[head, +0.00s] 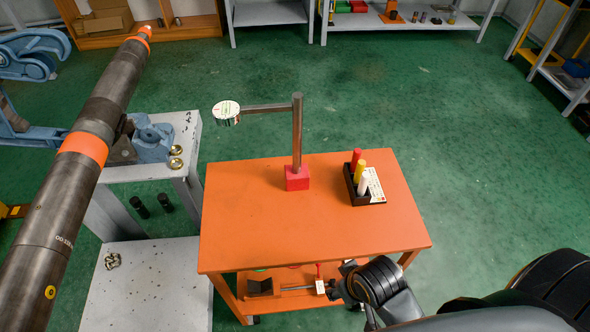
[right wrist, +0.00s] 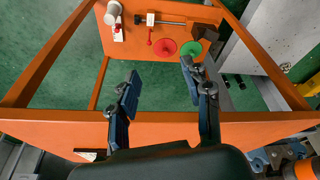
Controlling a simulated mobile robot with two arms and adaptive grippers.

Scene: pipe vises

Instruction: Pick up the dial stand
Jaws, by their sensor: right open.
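The dial stand (head: 298,138) stands upright on the orange cart's top (head: 250,230). It has a red block base, a steel post and a horizontal arm reaching left to a round white-faced dial. My right gripper (head: 339,281) is at the cart's front edge, to the right of and nearer than the stand, apart from it. In the right wrist view its two blue-padded fingers (right wrist: 160,85) are spread with nothing between them. The dial stand does not show in that view. My left gripper is not in view.
A black holder (head: 368,198) with red, yellow and white markers stands right of the stand. The lower shelf (right wrist: 145,50) carries a red disc (right wrist: 165,47), a green disc and a rod. A long pipe (head: 50,220) in a blue vise stands left. Green floor lies open to the right.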

